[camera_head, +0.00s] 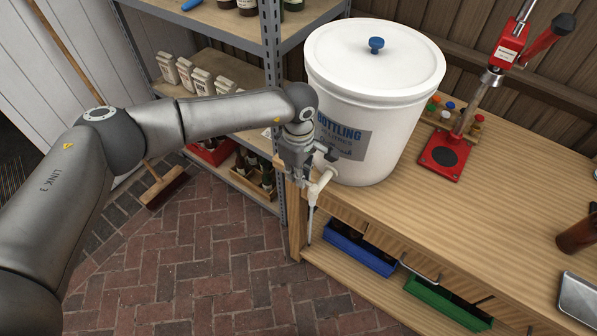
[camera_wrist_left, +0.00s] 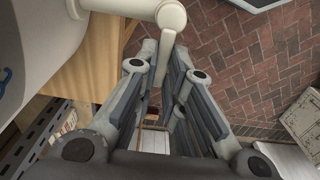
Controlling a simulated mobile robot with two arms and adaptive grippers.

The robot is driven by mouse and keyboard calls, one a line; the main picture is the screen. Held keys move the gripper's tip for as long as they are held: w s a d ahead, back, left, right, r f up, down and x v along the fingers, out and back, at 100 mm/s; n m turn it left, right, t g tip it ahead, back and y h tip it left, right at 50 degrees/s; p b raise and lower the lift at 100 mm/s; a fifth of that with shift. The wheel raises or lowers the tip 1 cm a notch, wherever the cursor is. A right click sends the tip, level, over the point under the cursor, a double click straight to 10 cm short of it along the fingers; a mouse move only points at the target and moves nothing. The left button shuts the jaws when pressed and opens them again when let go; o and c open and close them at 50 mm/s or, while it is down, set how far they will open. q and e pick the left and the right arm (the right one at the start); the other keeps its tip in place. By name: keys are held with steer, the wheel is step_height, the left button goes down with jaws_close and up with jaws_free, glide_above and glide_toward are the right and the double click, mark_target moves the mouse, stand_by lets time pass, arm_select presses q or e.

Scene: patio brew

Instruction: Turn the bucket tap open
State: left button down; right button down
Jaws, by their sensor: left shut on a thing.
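The white bottling bucket (camera_head: 360,85) stands upright with its lid on at the bench's left end. Its cream tap (camera_head: 323,183) sticks out low on the front, past the bench edge, with a spout pointing down. In the left wrist view the tap body (camera_wrist_left: 135,5) crosses the top, and its tap lever (camera_wrist_left: 166,50) reaches down between the fingers. My left gripper (camera_head: 308,179) is at the tap, shut on the lever; it also shows in the left wrist view (camera_wrist_left: 164,62). The fingers partly hide the lever in the head view. My right gripper is not in view.
The wooden bench (camera_head: 455,220) has a red bottle capper (camera_head: 445,155) and a metal tray (camera_head: 580,297). A blue bin (camera_head: 358,250) and a green bin (camera_head: 447,305) sit below. A metal shelf (camera_head: 272,60) stands behind my left arm. Open brick floor lies left of the bench.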

arm_select(q)
steer(key=shift+s+d+n+b, duration=0.1)
steer(key=shift+s+n+b, duration=0.85)
steer(key=shift+n+b, duration=1.65)
steer(key=shift+s+d+n+b, duration=0.1)
steer(key=shift+s+n+b, duration=0.8)
steer(key=shift+n+b, duration=1.7)
steer(key=shift+s+n+b, duration=0.95)
steer(key=shift+n+b, duration=1.5)
steer(key=shift+n, duration=0.25)
steer(key=shift+r, duration=0.1)
steer(key=c, duration=1.5)
jaws_free()
